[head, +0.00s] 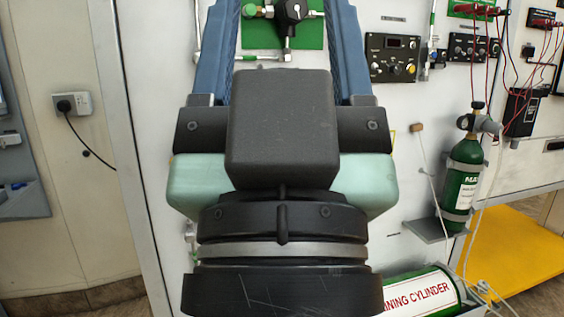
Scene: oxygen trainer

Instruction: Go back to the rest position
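My gripper (283,8) fills the middle of the head view, with its dark body nearest me and its two blue fingers pointing away and up. The fingers stand well apart, and no held object shows between them. Their far ends run to the top edge of the picture. Beyond the gap, a black valve (290,12) with green and brass fittings sits on a green plate (258,36) on the white panel (408,105). I cannot tell how far the fingers are from it.
Black control boxes (391,58) line the panel at upper right, with red wires. A green cylinder (463,180) stands on a bracket at right. A training cylinder (425,294) lies below, partly hidden by my arm. A yellow platform (515,250) is at lower right. A socket (72,105) is at left.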

